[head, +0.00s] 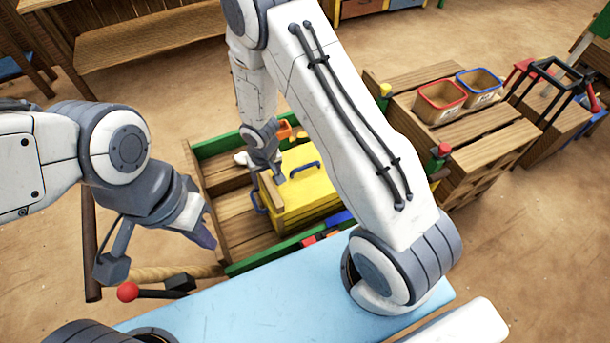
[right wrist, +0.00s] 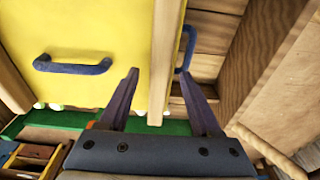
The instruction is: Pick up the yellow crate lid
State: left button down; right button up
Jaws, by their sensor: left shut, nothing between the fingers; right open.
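The yellow crate lid (head: 312,192) lies on a crate with a wooden edge strip (head: 271,203). A blue handle (head: 305,168) stands on the lid, which also fills the upper left of the right wrist view (right wrist: 90,30). My right gripper (head: 277,176) is open above the lid's left end, beside the handle. In the right wrist view its fingers (right wrist: 163,88) appear either side of the wooden strip, with the lid's handle (right wrist: 72,66) off to the left; contact cannot be told. My left gripper (head: 206,240) is shut and empty, left of the crate. My right arm hides the lid's right part.
The crate stands in a wooden bed with green rails (head: 262,254). A second blue handle (head: 258,196) is on the crate's left side. A wooden stand with a red-rimmed bin (head: 440,100) and a blue-rimmed bin (head: 480,86) is at right. A red-knobbed lever (head: 128,292) is at lower left.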

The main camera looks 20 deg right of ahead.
jog(key=shift+w+f, duration=0.15)
jog(key=shift+f, duration=0.6)
jog(key=shift+r, duration=0.1)
grip_shut()
